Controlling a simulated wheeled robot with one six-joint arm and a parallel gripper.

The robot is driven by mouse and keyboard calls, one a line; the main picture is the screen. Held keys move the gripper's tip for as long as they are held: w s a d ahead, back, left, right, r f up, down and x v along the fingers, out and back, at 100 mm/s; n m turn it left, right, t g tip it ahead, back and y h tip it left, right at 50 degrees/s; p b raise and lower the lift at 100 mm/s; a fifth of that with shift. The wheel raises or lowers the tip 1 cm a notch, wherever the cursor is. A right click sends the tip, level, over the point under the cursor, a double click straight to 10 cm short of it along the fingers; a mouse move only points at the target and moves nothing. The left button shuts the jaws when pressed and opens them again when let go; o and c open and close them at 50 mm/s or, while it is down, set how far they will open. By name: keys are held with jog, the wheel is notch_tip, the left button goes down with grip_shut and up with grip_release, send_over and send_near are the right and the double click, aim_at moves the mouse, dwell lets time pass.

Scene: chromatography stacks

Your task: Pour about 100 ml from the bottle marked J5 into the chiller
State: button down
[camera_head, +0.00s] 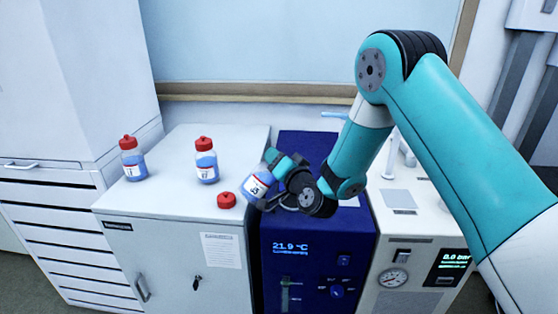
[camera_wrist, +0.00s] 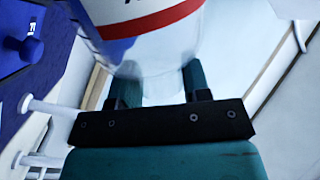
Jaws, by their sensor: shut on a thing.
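The bottle marked J5 (camera_head: 257,184), clear with blue liquid and a red-striped label, is held tilted in the head view, above the edge between the white cabinet and the chiller. My gripper (camera_head: 271,181) is shut on it. In the wrist view the bottle (camera_wrist: 150,45) fills the top between my fingers (camera_wrist: 160,88). Its mouth is hidden. The blue chiller (camera_head: 318,240) shows 21.9 °C; my arm covers part of its top, and I cannot see its opening. A blue face (camera_wrist: 35,45) with a knob shows at the wrist view's left.
A loose red cap (camera_head: 227,200) lies on the white cabinet top (camera_head: 165,205). Two red-capped bottles with blue liquid, one left (camera_head: 132,160) and one nearer (camera_head: 206,162), stand behind it. A white unit with a gauge (camera_head: 393,279) stands right of the chiller.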

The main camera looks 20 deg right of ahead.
jog(key=shift+d+f+m+b, duration=0.1)
jog(key=shift+f+m+b, duration=0.3)
jog(key=shift+m, duration=0.2)
jog(key=shift+w+d+f+m+b, duration=0.1)
jog(key=shift+f+m+b, duration=0.3)
jog(key=shift+m, duration=0.3)
jog(key=shift+f, duration=0.1)
jog(key=shift+d+f+m+b, duration=0.15)
jog(key=shift+f+m+b, duration=0.2)
jog(key=shift+m+b, duration=0.2)
jog(key=shift+d+f+m+b, duration=0.1)
jog(key=shift+f+m+b, duration=0.35)
jog(key=shift+m, duration=0.2)
